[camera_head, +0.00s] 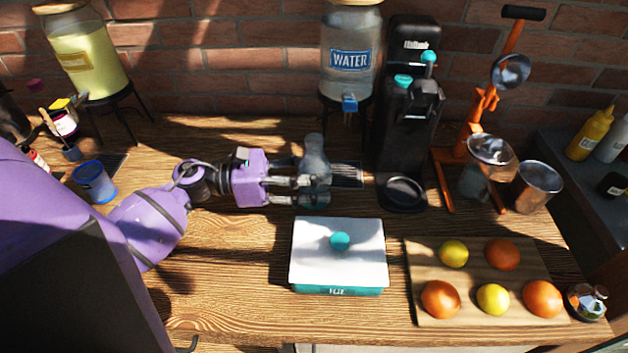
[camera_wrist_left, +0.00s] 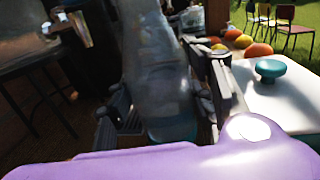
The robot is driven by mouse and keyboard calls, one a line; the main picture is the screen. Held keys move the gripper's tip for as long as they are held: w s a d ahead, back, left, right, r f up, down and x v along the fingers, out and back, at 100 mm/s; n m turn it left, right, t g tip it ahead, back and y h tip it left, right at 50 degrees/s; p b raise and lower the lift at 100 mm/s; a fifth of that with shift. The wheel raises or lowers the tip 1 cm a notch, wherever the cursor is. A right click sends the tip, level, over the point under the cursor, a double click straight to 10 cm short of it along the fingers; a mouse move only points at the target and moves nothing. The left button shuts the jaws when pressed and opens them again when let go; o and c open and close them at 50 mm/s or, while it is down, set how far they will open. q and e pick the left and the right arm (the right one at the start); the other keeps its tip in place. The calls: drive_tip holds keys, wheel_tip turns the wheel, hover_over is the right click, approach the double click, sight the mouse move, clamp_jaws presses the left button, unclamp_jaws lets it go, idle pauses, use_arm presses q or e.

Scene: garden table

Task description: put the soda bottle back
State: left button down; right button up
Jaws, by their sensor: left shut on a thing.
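A clear, greyish soda bottle (camera_head: 315,160) stands roughly upright in my left gripper (camera_head: 312,184), in the middle of the table below the water dispenser. The fingers are shut around the bottle's body. In the left wrist view the bottle (camera_wrist_left: 155,65) rises between the two fingers (camera_wrist_left: 165,105), with a teal part at its lower end. A black soda machine (camera_head: 405,120) with teal knobs stands just right of the bottle, with a round drip tray at its foot. I cannot tell whether the bottle's base touches the table. My right gripper is not in view.
A water dispenser (camera_head: 350,55) on a black stand is behind the bottle. A white box with a teal knob (camera_head: 338,255) lies in front. A fruit board (camera_head: 425,265) and an orange citrus press (camera_head: 478,110) are at right. A blue cup (camera_head: 95,183) is at left.

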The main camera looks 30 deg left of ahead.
use_arm(q)
wheel_tip(320, 180, down, 2)
drive_tip(key=shift+f, duration=0.1)
drive_tip(key=shift+f, duration=0.2)
drive_tip(key=c, duration=1.1)
unclamp_jaws()
